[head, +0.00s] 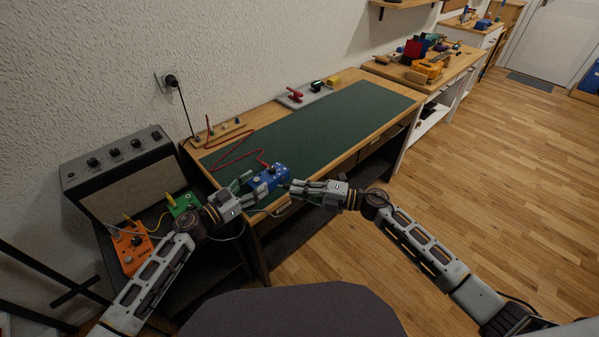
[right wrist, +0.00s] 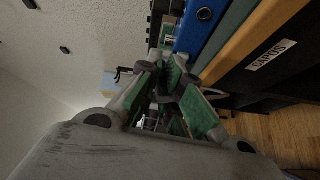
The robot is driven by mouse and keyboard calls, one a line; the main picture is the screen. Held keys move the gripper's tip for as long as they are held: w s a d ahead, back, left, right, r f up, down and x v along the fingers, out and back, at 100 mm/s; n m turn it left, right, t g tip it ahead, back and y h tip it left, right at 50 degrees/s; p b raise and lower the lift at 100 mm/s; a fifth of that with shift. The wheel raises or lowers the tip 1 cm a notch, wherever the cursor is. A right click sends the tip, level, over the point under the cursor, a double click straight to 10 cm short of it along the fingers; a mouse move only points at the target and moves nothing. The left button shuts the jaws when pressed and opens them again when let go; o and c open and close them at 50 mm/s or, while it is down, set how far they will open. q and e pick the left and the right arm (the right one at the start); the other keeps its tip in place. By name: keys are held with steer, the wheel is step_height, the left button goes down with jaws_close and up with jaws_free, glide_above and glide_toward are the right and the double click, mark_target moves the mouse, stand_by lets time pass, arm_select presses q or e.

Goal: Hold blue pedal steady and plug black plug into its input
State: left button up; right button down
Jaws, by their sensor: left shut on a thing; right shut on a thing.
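The blue pedal (head: 268,178) is at the front edge of the green mat in the head view; its side with a round socket (right wrist: 205,14) shows in the right wrist view. My left gripper (head: 247,187) is shut on the pedal from the left. My right gripper (head: 298,187) is on the pedal's right side, its fingers pointing at it. It is shut on the black plug, which is largely hidden between the green-padded fingers (right wrist: 172,85). I cannot tell whether the plug touches the socket. A thin dark cable hangs below the grippers.
A red cable (head: 235,150) runs over the green mat (head: 345,115) to the pedal. A green pedal (head: 183,204) and an orange pedal (head: 131,247) are at the left by an amplifier (head: 118,165). A grey tray (head: 303,96) stands at the back. The mat's right part is clear.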

steer(key=s+a+f+m, duration=0.1)
steer(key=s+f+m, duration=0.1)
steer(key=s+f, duration=0.55)
steer(key=w+d+r+m+t+h, duration=0.3)
steer(key=w+d+m+t+h, duration=0.2)
steer(key=m+t, duration=0.2)
steer(key=shift+w+d+m+t, duration=0.2)
steer(key=shift+w+m+t, duration=0.1)
steer(key=shift+m, duration=0.5)
steer(key=shift+a, duration=0.1)
steer(key=shift+x, duration=2.7)
steer(key=shift+x, duration=1.55)
